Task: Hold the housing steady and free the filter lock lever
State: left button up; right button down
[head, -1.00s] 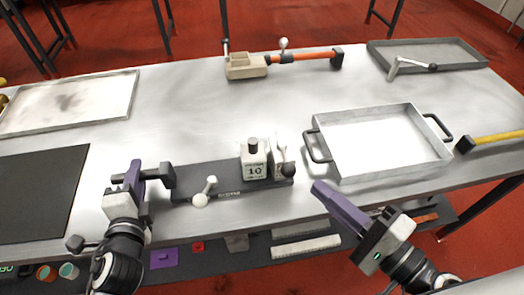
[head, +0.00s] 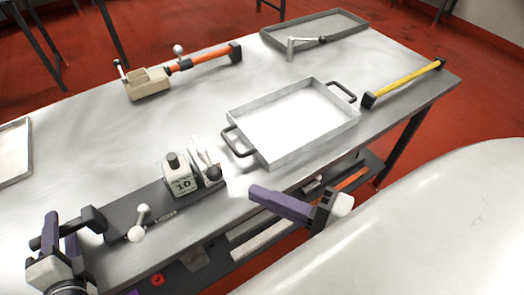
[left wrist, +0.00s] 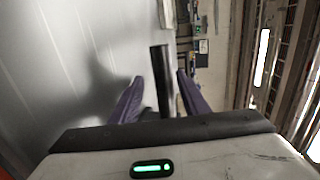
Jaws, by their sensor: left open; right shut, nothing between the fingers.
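The off-white housing (head: 182,186), marked 10 and with a dark cap, stands upright on a dark base plate (head: 190,213) in the head view. A pale lever with a dark knob (head: 213,173) is close against its right side. A white ball-ended lever (head: 139,220) stands on the plate to its left. My left gripper (head: 61,236) is open at the plate's left end, by a black bar handle (head: 92,219). In the left wrist view a dark bar (left wrist: 162,80) lies between its purple fingers; contact is unclear. My right gripper (head: 255,192) is shut and empty, right of the housing.
A handled metal tray (head: 291,160) is right of the housing, behind my right gripper. An orange-shafted tool with a beige head (head: 150,84) lies behind. A yellow bar (head: 405,82) and a grey tray (head: 345,25) are farther right.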

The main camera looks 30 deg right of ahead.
pick_arm(q)
jog(key=v, duration=1.2)
